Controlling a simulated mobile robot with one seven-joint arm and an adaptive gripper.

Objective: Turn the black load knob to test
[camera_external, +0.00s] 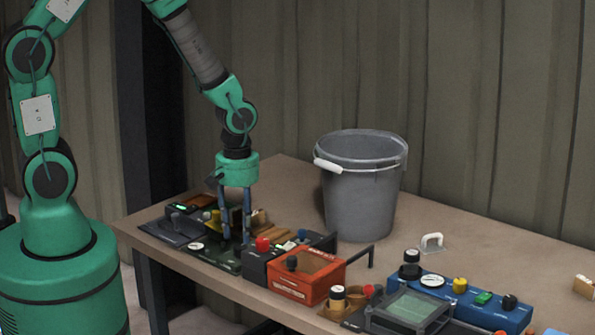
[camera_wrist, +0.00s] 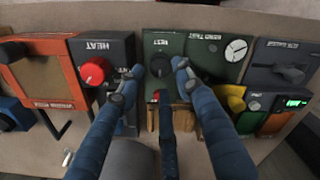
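A black knob (camera_wrist: 158,66) sits on a dark green bend-test unit (camera_wrist: 200,60), below a small white label that I cannot read surely. My gripper (camera_wrist: 154,75) has blue fingers spread apart, with fingertips on either side of the knob and a gap showing on each side. A further finger reaches up from below the knob. In the external view, my gripper (camera_external: 236,238) points straight down over the green unit (camera_external: 222,257); its fingers hide the knob there. The unit's white round dial (camera_external: 196,246) shows to the left of the fingers.
A dark heat box with a red knob (camera_wrist: 93,71) stands close to my left finger. An orange box (camera_external: 305,276) lies beyond it. A dark grey unit (camera_wrist: 283,71) is on the other side. A grey bucket (camera_external: 362,195) stands behind; a blue box (camera_external: 465,300) sits at right.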

